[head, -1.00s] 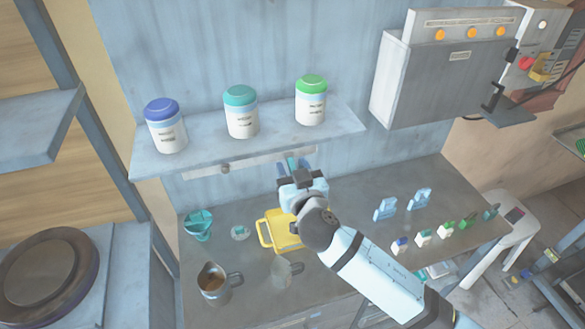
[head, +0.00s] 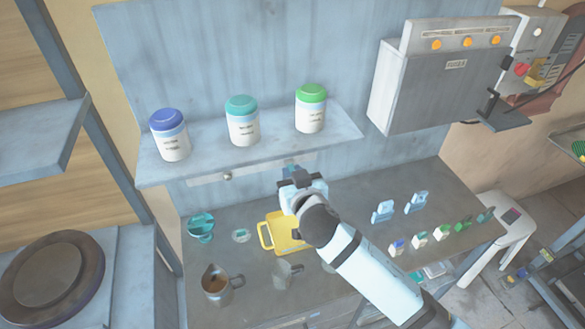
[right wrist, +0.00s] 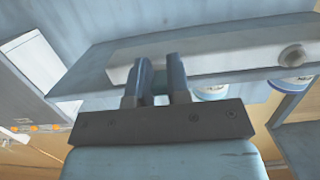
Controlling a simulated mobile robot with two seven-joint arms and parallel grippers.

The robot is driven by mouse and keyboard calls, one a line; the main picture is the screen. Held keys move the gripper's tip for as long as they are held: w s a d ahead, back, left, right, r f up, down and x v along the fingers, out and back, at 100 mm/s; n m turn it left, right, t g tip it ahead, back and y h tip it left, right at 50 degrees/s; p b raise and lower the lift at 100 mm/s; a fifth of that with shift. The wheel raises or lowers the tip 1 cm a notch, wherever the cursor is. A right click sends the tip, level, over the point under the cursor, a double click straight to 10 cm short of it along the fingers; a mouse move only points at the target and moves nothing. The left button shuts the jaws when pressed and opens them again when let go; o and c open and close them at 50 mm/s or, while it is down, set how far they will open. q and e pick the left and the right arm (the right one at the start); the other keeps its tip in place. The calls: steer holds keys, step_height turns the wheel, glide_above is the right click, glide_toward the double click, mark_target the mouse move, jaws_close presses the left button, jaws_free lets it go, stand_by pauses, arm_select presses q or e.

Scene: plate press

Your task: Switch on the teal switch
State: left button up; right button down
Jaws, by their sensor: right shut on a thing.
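My right gripper (head: 290,169) is at the right part of the pale strip (head: 250,167) under the wall shelf. In the right wrist view its two fingers (right wrist: 160,78) stand upright and close together against the strip (right wrist: 220,62), with a narrow gap between them. My left gripper is not in view.
Blue-, teal- and green-lidded jars (head: 243,120) stand on the shelf (head: 200,165) just above. Below on the bench are a yellow tray (head: 268,235), a teal cup (head: 200,229) and metal jugs (head: 217,285). A grey fuse box (head: 430,85) hangs at right.

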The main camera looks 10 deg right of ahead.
steer(key=shift+r+g, duration=0.3)
steer(key=shift+g, duration=0.2)
steer(key=shift+s+r+g, duration=0.1)
steer(key=shift+r+g, duration=0.05)
steer(key=shift+g, duration=0.75)
steer(key=shift+r+g+h, duration=0.2)
steer(key=shift+g+h, duration=0.1)
steer(key=shift+g, duration=0.5)
steer(key=g, duration=0.2)
steer(key=shift+r+g+h, duration=0.3)
steer(key=shift+r, duration=0.05)
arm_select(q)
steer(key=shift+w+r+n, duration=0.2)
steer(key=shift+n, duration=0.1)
arm_select(e)
steer(key=shift+g, duration=0.4)
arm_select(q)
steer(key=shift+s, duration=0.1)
arm_select(e)
steer(key=shift+r, duration=0.1)
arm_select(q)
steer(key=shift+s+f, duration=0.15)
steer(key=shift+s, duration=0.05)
arm_select(e)
steer(key=c, duration=1.1)
jaws_free()
